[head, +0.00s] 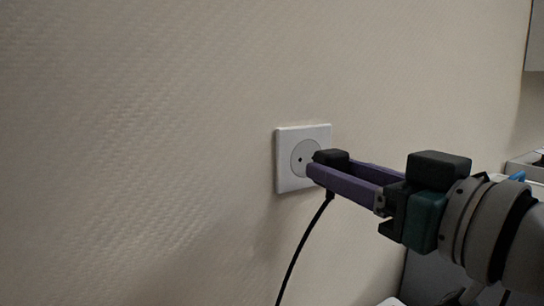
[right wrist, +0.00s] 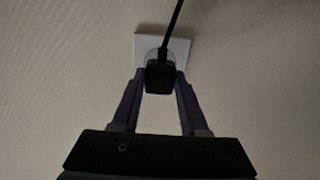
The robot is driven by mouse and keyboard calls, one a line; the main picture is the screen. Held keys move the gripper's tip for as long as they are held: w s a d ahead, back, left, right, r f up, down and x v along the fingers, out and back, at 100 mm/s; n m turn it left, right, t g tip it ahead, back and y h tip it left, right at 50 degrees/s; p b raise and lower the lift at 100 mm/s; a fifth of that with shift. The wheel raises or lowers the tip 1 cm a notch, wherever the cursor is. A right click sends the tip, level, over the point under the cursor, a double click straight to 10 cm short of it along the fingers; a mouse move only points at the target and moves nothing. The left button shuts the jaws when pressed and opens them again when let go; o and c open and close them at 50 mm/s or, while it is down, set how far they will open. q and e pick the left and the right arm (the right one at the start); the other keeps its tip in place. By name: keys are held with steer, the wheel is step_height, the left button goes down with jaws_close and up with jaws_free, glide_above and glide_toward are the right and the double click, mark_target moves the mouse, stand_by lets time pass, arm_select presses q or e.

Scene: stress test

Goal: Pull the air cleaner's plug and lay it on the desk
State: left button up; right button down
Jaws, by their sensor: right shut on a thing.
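A white wall socket (head: 284,178) with a round grey face is on the wall in the middle of the head view; a dark hole shows on its face. The black plug (head: 336,156) is just to the right of that face and seems to stand a little off it. My right gripper (head: 317,165) is shut on the plug, with purple fingers on either side. In the right wrist view the plug (right wrist: 159,77) sits between the fingertips, with the socket (right wrist: 180,50) behind it. My left gripper is not in view.
A black cord (head: 298,250) hangs from the plug down along the wall. The beige wall (head: 130,150) is bare left of the socket. A partly seen white surface with items (head: 530,168) is at the far right. The desk cannot be made out clearly.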

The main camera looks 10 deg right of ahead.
steer(key=shift+p+v, duration=0.45)
steer(key=shift+v, duration=1)
